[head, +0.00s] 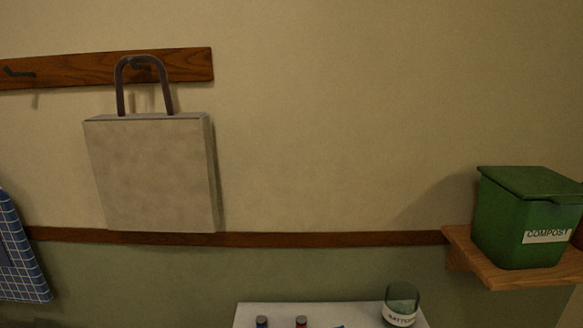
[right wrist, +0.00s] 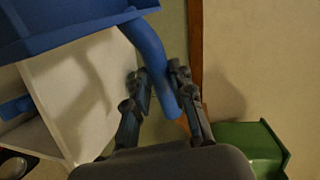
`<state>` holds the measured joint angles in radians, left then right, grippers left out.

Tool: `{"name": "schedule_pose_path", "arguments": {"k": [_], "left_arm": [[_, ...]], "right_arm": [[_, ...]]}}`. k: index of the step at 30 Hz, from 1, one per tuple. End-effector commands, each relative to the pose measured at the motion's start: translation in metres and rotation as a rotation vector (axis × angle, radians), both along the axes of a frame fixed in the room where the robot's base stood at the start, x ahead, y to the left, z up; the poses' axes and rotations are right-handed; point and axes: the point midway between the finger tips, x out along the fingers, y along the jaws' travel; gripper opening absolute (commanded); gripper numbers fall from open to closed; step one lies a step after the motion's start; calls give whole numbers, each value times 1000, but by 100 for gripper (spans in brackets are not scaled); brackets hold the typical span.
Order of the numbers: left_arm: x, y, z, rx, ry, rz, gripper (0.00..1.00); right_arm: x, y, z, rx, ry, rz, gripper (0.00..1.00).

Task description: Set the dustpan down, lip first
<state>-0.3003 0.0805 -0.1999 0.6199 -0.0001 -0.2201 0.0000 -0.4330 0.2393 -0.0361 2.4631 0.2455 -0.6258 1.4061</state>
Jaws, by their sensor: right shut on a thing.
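The blue dustpan (right wrist: 70,25) shows in the right wrist view, its pan cut off by the upper left edge. Its blue handle (right wrist: 150,50) runs down between my right gripper's fingers. My right gripper (right wrist: 158,76) is shut on the handle. Behind the pan is a white surface (right wrist: 85,95); I cannot tell the gap between them. The pan's lip is out of view. The dustpan and both grippers are out of the head view.
A white-topped surface (head: 270,315) at the bottom of the head view holds a battery jar (head: 402,302) and small cylindrical items. A green compost bin (head: 510,235) stands on a wooden shelf (head: 470,262) at right. A pale bag (head: 150,175) hangs from a wall hook.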

Motion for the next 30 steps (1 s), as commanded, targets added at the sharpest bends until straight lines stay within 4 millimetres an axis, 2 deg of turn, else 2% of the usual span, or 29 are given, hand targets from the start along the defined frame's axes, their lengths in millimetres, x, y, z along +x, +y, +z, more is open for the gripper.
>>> {"name": "schedule_pose_path", "arguments": {"k": [6, 12, 30], "left_arm": [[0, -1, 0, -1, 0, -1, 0], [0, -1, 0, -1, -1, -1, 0], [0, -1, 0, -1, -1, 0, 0]], "right_arm": [[-15, -1, 4, -1, 4, 166, 0], [-22, -1, 9, 15, 11, 240, 0], [-23, 0, 10, 21, 13, 252, 0]]}}
